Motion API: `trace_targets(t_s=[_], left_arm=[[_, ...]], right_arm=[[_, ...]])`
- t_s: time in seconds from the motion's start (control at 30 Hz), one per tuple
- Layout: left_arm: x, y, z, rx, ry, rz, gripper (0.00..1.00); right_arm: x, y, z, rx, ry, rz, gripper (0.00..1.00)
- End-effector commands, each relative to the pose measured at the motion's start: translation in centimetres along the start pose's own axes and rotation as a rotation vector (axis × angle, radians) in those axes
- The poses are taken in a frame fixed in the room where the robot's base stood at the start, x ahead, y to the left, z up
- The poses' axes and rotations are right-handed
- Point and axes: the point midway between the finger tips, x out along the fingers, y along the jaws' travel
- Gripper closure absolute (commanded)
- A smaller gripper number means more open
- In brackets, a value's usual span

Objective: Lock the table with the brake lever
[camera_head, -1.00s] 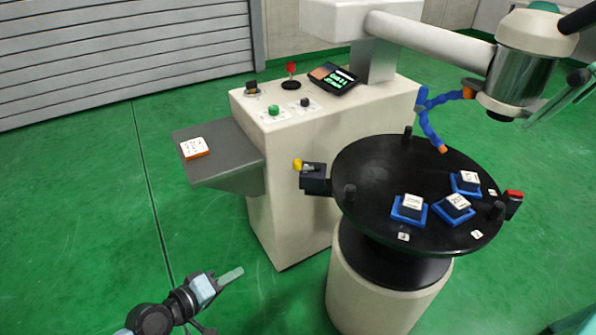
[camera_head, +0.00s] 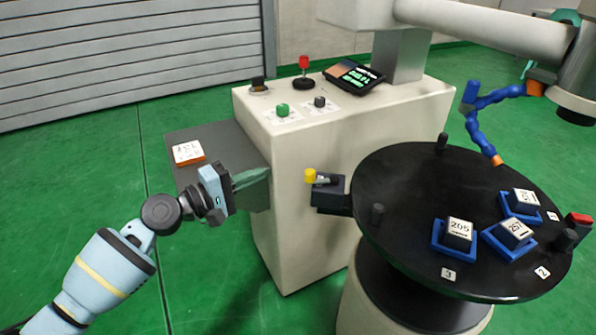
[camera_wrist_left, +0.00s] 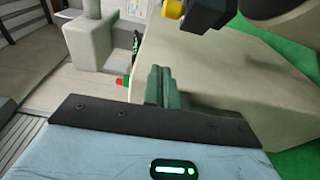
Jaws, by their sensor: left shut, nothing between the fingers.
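The brake lever (camera_head: 316,178) has a yellow knob and a dark block, and sits at the left edge of the round black table (camera_head: 400,195). Its yellow knob (camera_wrist_left: 173,9) also shows at the top of the left wrist view. My left gripper (camera_head: 268,176) is shut and empty, to the left of the lever, in front of the cabinet's side and apart from the knob. Its shut fingers (camera_wrist_left: 158,85) show in the middle of the left wrist view. My right gripper does not show clearly in any current view.
A cream cabinet (camera_head: 310,140) stands behind, with a red-topped joystick (camera_head: 304,70), a green button (camera_head: 282,110) and a screen (camera_head: 354,75). A grey side shelf (camera_head: 222,140) holds an orange-and-white block (camera_head: 188,152). Blue pallets with labelled blocks (camera_head: 459,233) sit on the table. A red-topped part (camera_head: 579,219) is at its right edge.

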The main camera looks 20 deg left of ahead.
Motion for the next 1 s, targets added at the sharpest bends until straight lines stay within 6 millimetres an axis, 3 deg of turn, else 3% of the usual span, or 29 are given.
trace_targets(t_s=[0.27,0.87,1.0], left_arm=[[1.1,-0.1,0.0,0.000,0.000,0.001,1.00],[10.2,-0.1,0.0,0.001,0.000,0.000,1.00],[9.4,0.2,1.6,0.003,-0.001,-0.002,1.00]], right_arm=[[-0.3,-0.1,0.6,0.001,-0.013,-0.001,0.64],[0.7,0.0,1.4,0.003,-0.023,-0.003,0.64],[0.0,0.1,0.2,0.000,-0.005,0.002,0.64]])
